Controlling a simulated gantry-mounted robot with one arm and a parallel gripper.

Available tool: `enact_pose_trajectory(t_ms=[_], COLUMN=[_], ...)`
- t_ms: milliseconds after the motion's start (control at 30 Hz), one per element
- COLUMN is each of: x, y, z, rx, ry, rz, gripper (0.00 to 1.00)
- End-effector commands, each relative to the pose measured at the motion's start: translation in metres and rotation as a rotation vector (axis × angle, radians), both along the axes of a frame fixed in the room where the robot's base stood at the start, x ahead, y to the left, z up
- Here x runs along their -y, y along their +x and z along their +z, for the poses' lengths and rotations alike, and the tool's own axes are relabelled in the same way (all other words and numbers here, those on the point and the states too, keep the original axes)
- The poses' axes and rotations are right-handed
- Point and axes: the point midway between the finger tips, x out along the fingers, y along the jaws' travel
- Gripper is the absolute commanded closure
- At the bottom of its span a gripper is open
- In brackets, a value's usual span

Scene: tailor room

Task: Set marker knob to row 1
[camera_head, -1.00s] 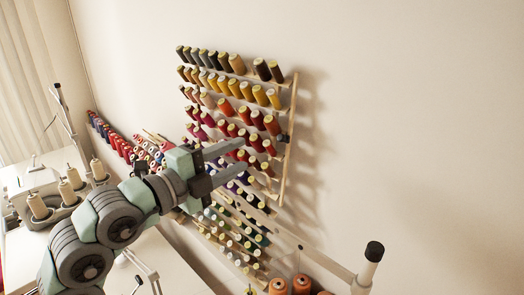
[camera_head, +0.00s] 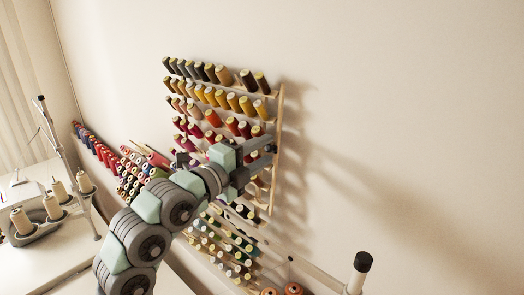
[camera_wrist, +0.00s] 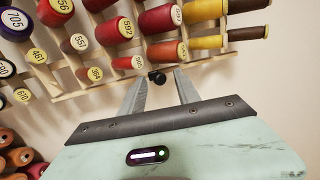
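The marker knob (camera_wrist: 157,78) is a small black knob at the thread rack's side rail. In the wrist view it shows near the tips of my gripper (camera_wrist: 161,74), between the two grey fingers, with a gap on both sides. I cannot tell whether it is inside the fingers or just beyond them. In the head view my gripper (camera_head: 264,150) is at the rack's right side rail (camera_head: 279,112), several rows below the top, and the knob is hidden behind it. The fingers are apart and hold nothing.
The wall rack carries rows of coloured thread spools (camera_head: 222,75), close beside my gripper. More spools (camera_head: 101,149) stand at the left. A sewing machine thread stand (camera_head: 52,207) is at the lower left. A black-capped pole (camera_head: 361,263) rises at the lower right. Wall right of the rack is bare.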

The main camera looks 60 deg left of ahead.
Motion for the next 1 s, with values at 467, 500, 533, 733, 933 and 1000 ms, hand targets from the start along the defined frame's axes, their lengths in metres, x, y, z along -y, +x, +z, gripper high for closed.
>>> enact_pose_trajectory(t_ms=[467, 500, 533, 733, 933, 1000], x=[-0.0004, -0.0004, -0.0003, -0.0003, -0.0002, -0.0002], y=[0.0011, 0.0010, 0.0011, 0.0011, 0.0011, 0.0011], z=[0.0002, 0.0002, 0.0002, 0.0002, 0.0002, 0.0002], rx=[0.000, 0.000, 0.000, 0.000, 0.000, 0.000], ry=[0.001, 0.001, 0.001, 0.001, 0.001, 0.001], rz=[0.000, 0.000, 0.000, 0.000, 0.000, 0.000], gripper=[0.77, 0.80, 0.83, 0.99, 1.00, 1.00])
